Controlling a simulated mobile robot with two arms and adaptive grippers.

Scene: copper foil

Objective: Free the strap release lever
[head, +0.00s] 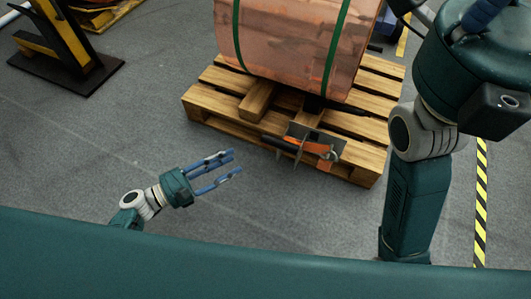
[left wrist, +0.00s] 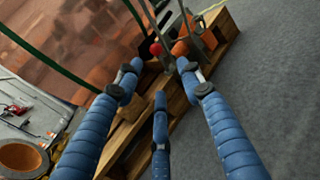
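An orange lever-like part (head: 312,148) sits in a dark metal bracket (head: 300,131) at the pallet's front edge. In the left wrist view the orange part (left wrist: 180,48) shows beside a small red knob (left wrist: 155,49) and grey metal bars. Which piece is the release lever I cannot tell for sure. My left gripper (head: 234,162) is open and empty, left of the bracket and apart from it, its blue fingers (left wrist: 160,105) pointing toward it. My right gripper (head: 487,15) shows only in part at the top right; its fingertips are out of view.
A large copper foil roll (head: 290,40) with green straps (head: 338,45) rests on a wooden pallet (head: 220,98). A yellow and black stand (head: 65,40) is at the upper left. Black-yellow floor tape (head: 481,190) runs at the right.

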